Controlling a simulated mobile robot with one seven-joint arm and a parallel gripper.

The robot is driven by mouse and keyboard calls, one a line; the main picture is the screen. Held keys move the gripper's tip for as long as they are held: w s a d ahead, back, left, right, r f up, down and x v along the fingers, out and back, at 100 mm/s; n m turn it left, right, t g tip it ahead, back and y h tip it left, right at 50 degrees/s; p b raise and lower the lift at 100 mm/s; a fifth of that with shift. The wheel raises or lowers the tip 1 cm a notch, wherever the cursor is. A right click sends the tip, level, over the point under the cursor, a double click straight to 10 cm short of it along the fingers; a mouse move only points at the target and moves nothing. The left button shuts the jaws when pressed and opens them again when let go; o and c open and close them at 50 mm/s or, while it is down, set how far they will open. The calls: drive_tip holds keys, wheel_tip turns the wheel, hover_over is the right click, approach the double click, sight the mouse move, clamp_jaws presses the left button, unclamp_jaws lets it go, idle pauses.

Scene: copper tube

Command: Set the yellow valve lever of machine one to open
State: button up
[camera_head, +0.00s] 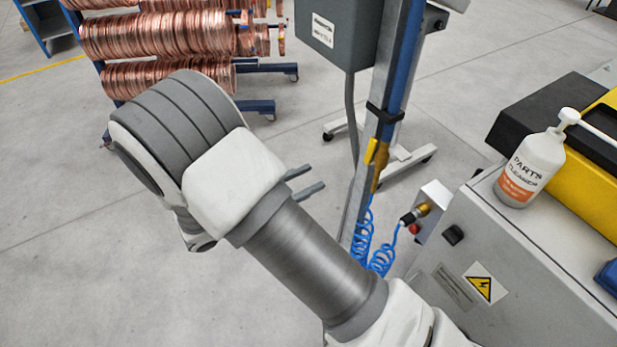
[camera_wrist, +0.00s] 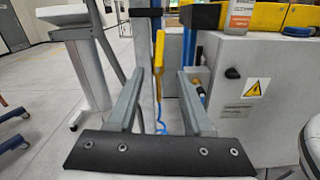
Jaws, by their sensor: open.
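The yellow valve lever (camera_head: 370,152) is on a blue pipe fixed to a grey upright post in the head view. It hangs roughly along the pipe, above blue coiled hoses. In the wrist view the yellow lever (camera_wrist: 159,52) stands near vertical, beyond and between my fingers. My gripper (camera_head: 315,180) is to the left of the lever in the head view, mostly hidden behind my arm, with two finger ends showing. In the wrist view my gripper (camera_wrist: 162,75) is open and empty, its fingers apart and pointing toward the lever. I see no contact with the lever.
A grey machine cabinet (camera_head: 525,270) with a warning label stands at right. A cleaner bottle (camera_head: 533,165) is on top, beside a yellow and black unit (camera_head: 580,150). A grey box (camera_head: 337,30) hangs near the post (camera_head: 385,80). Copper coils (camera_head: 160,35) on a rack stand behind.

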drive_tip(key=shift+d, duration=0.3)
drive_tip(key=shift+c, duration=1.1)
drive_tip(key=d+m+g, duration=0.4)
drive_tip(key=shift+s+d+r, duration=0.1)
drive_tip(key=shift+s+d, duration=0.05)
drive_tip(key=shift+d, duration=0.15)
clamp_jaws()
drive_tip(key=s+d+m+g+y+b, duration=0.2)
drive_tip(key=s+d+m+g+y, duration=0.3)
drive_tip(key=d+m+g+y, duration=0.8)
drive_tip(key=w+d+r+m+t+y+b, duration=0.1)
drive_tip(key=w+r+m+t+y, duration=0.15)
drive_tip(key=r+m+t, duration=0.45)
drive_tip(key=w+d+r+m+t+y+b, duration=0.1)
drive_tip(key=w+d+r+m+t+y, duration=0.2)
drive_tip(key=m, duration=0.7)
drive_tip(key=w+a+f, duration=0.6)
drive_tip(key=w+f, duration=0.1)
drive_tip(key=f, duration=0.1)
drive_tip(key=shift+w+m+h, duration=0.15)
drive_tip(key=shift+m+h, duration=0.15)
drive_tip(key=shift+h, duration=0.15)
